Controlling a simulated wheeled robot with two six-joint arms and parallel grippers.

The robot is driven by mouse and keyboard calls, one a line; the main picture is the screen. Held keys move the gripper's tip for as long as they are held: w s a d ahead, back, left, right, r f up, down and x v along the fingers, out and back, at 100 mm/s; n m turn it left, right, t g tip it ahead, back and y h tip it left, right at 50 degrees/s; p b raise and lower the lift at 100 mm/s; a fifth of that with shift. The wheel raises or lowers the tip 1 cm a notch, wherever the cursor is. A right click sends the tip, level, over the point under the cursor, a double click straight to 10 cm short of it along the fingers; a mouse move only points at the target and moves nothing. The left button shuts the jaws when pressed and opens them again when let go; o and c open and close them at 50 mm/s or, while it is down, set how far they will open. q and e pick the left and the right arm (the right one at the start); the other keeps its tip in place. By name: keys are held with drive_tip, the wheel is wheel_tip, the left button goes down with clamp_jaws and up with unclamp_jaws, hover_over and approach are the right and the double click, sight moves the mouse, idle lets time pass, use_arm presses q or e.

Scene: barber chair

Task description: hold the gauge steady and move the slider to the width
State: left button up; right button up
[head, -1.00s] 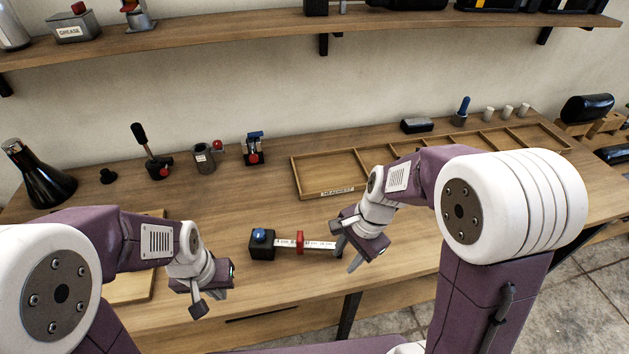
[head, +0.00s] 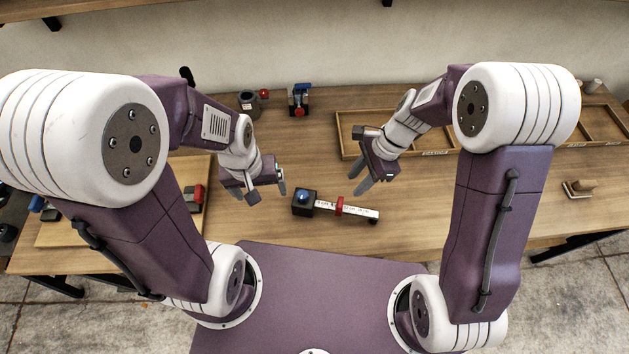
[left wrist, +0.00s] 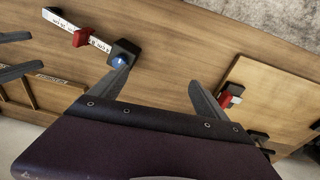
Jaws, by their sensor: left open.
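The gauge lies on the wooden bench: a black block (head: 312,208) with a blue knob, and a white marked strip (head: 362,211) running right from it. The red slider (head: 339,205) sits around the strip near its middle. In the left wrist view the black block (left wrist: 128,47) is beside a finger, and the red slider (left wrist: 82,37) is further left. My left gripper (head: 263,192) is open and empty, left of the block; whether a finger touches it I cannot tell. My right gripper (head: 372,184) is open and empty, above and behind the strip's right end.
A wooden compartment tray (head: 352,128) lies behind my right gripper. A wooden board (head: 75,233) with red and black items is at the left. Small clamps (head: 299,99) stand at the back. The bench in front of the gauge is clear.

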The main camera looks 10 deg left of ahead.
use_arm(q)
drive_tip(key=w+d+n, duration=0.1)
drive_tip(key=w+n, duration=0.3)
drive_tip(key=n, duration=1.1)
hover_over(303, 202)
drive_tip(key=w+a, duration=0.2)
drive_tip(key=w, duration=0.2)
drive_tip(key=f, duration=0.6)
drive_tip(key=shift+s+d+f, duration=0.1)
drive_tip(key=shift+s+f, duration=0.15)
drive_tip(key=shift+f, duration=0.1)
drive_tip(key=shift+s+d+f+g, duration=0.3)
drive_tip(key=shift+s+d+f, duration=0.15)
drive_tip(key=shift+f, duration=0.15)
drive_tip(key=shift+s+d+f+g, duration=0.3)
drive_tip(key=shift+s+f, duration=0.15)
drive_tip(key=shift+f, duration=0.1)
drive_tip(key=shift+s+d+m, duration=0.1)
drive_tip(key=shift+s+m, duration=0.2)
wheel_tip(303, 202, down, 9)
drive_tip(key=shift+w, duration=0.1)
use_arm(e)
drive_tip(key=shift+s+d+r, duration=0.15)
drive_tip(key=shift+s, duration=0.1)
